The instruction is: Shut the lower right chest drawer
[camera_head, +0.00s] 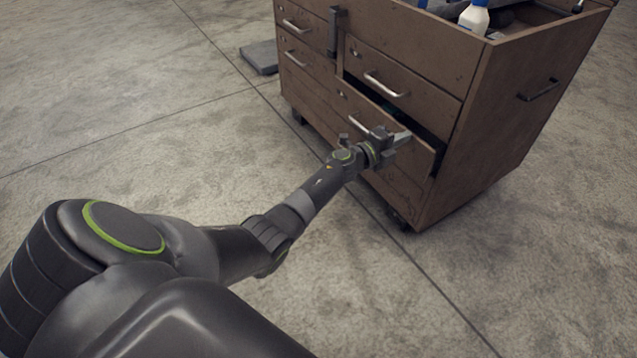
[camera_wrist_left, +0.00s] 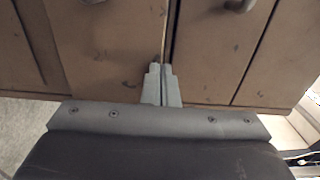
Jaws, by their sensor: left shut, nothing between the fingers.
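The brown wooden chest (camera_head: 500,130) stands at the upper right of the head view. Its lower right drawer (camera_head: 350,106) is pulled partly out, with a dark gap above its front edge. A silver handle (camera_head: 359,125) sits on that drawer's front, partly behind my arm. My left gripper (camera_head: 404,139) is at the right part of the drawer's front, near its top edge. In the wrist view the left gripper's fingers (camera_wrist_left: 161,84) are shut and empty, close against brown panels by a dark gap. Whether they touch is unclear. My right gripper is out of view.
The drawer above (camera_head: 405,80) is shut and has a silver handle. A white bottle (camera_head: 474,17) and other items are in the chest's open top. A dark flat block (camera_head: 260,57) lies on the floor at left. The concrete floor around the chest is otherwise clear.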

